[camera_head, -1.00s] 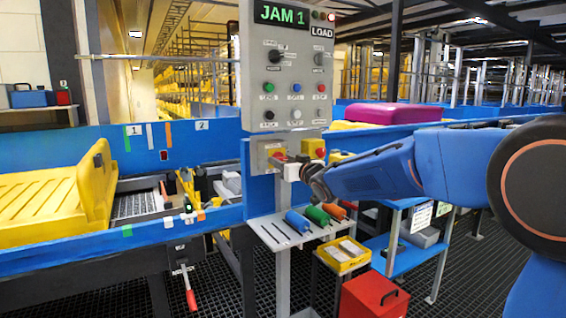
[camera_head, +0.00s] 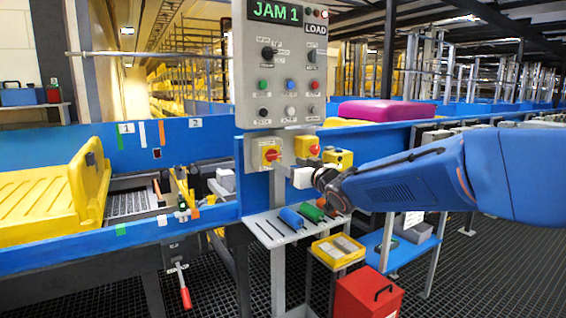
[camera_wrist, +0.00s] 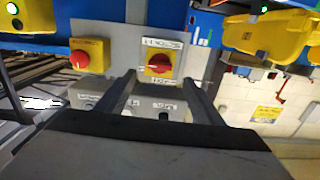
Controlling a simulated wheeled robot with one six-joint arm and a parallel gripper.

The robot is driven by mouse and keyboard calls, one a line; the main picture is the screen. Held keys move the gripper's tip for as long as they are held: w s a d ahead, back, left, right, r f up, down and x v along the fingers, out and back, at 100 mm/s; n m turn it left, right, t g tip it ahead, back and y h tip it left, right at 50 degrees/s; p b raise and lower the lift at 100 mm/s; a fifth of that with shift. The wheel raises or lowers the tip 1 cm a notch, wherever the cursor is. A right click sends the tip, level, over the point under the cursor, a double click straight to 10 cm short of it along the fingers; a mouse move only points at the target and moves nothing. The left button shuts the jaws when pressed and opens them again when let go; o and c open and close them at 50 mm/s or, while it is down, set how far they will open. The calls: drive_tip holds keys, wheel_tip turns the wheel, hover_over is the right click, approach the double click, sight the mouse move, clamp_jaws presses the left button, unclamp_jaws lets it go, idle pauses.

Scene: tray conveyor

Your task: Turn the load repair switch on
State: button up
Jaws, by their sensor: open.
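A grey control panel (camera_head: 283,70) has a "JAM 1" display and a "LOAD" plate, with several knobs and buttons. Its small labels are too small to read, so I cannot tell which is the load repair switch. Below it, a red rotary switch on a yellow plate (camera_head: 270,154) sits beside a yellow box with a red button (camera_head: 309,148). My gripper (camera_head: 287,171) is open and empty, just below and right of the rotary switch. In the wrist view, the rotary switch (camera_wrist: 159,63) lies just beyond and between my open fingertips (camera_wrist: 159,80), with no contact seen.
A tool shelf (camera_head: 258,229) with coloured-handled tools is below my gripper. A yellow bin (camera_head: 337,262) and a red toolbox (camera_head: 368,300) stand lower right. A blue conveyor side (camera_head: 140,235) with a yellow tray (camera_head: 45,205) is at left.

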drive_tip(key=v, duration=0.8)
drive_tip(key=shift+s+d, duration=0.25)
drive_tip(key=s+d+f+m+g+h, duration=0.25)
drive_tip(key=s+d+f+h, duration=0.35)
drive_tip(key=d, duration=0.5)
drive_tip(key=s+d+f+m+g+h, duration=0.1)
drive_tip(key=s+d+f+m+h, duration=0.3)
drive_tip(key=s+d, duration=0.6)
drive_tip(key=s+d+f+g, duration=0.2)
drive_tip(key=s+f, duration=0.5)
drive_tip(key=s, duration=0.4)
drive_tip(key=s+d+f+g, duration=0.3)
drive_tip(key=s+f, duration=0.4)
drive_tip(key=s, duration=0.4)
drive_tip(key=shift+s+d+g, duration=0.25)
drive_tip(key=shift+g, duration=0.6)
drive_tip(key=shift+f, duration=0.1)
drive_tip(key=shift+c, duration=0.2)
